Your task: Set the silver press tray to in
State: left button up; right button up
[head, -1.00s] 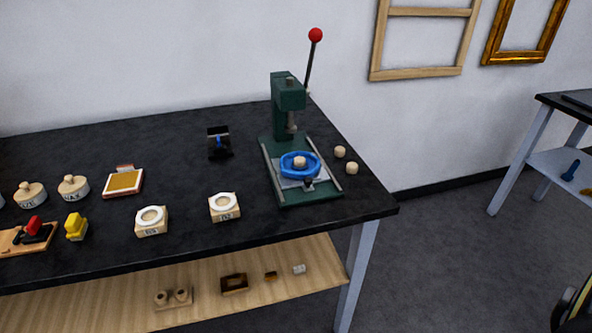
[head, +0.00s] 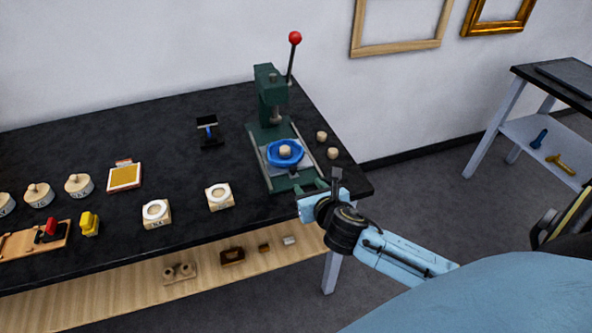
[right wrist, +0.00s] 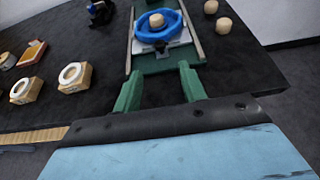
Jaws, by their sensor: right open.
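The silver press tray (head: 272,168) lies between the rails of a green press (head: 266,95) with a red-knobbed lever. A blue ring (head: 272,152) with a pale round piece (head: 285,152) in its middle rests on the tray. In the right wrist view the tray (right wrist: 181,39) shows ahead of my fingers, with a small dark knob (right wrist: 160,46) at its front. My right gripper (head: 320,184) is at the table's front edge, just in front of the press base. Its green fingers (right wrist: 161,82) are open and empty, apart from the tray. My left gripper is not in view.
Two pale round pieces (head: 327,146) stand right of the press. Two white-ringed blocks (head: 219,196) and a dark stand (head: 208,132) are to its left. A lower wooden shelf (head: 130,290) holds small items. The floor right of the table is clear.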

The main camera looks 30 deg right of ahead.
aim_at(294, 170)
jog(key=b+x, duration=0.1)
jog(key=x, duration=1)
jog(key=shift+w+f+b, duration=0.15)
jog(key=shift+b, duration=0.25)
grip_shut()
